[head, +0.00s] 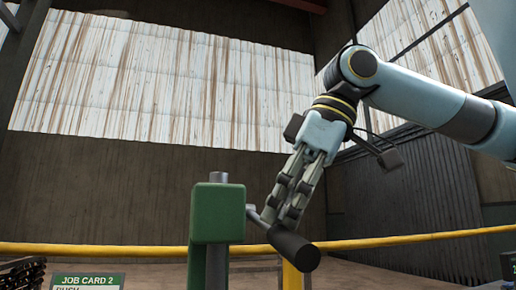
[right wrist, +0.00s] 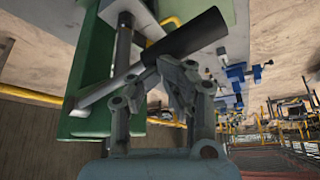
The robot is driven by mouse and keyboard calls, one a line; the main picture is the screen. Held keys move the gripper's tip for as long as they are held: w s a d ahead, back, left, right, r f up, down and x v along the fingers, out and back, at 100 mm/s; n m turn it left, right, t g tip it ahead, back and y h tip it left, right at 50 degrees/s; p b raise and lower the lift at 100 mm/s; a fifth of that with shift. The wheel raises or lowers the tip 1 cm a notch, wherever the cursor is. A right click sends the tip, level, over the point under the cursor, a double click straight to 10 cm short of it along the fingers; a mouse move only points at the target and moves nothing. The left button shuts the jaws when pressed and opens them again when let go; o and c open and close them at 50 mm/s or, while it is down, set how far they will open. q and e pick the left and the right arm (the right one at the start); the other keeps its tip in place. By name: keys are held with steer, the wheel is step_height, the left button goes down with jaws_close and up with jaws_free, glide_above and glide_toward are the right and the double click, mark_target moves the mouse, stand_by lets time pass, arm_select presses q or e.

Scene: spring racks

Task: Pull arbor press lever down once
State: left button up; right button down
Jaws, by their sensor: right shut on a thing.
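The green arbor press (head: 217,213) stands at the lower middle of the head view, with a grey ram top above it. Its lever (head: 262,218) comes out to the right and ends in a black handle (head: 294,246), tilted down to the right. My right gripper (head: 284,222) reaches down from the upper right and is shut on the lever near the handle. In the right wrist view the fingers (right wrist: 178,88) close at the lever beside the black handle (right wrist: 185,35), with the green press body (right wrist: 92,70) to the left. My left gripper is not in view.
A yellow rail (head: 400,239) runs across behind the press. A green job card (head: 86,281) stands at the lower left, beside dark stacked items (head: 20,272). The right wrist view shows blue items (right wrist: 236,72) on a pale surface.

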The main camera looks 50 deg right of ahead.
steer(key=shift+s+a+f+b, duration=0.15)
steer(key=shift+f+b, duration=0.35)
steer(key=shift+f, duration=0.1)
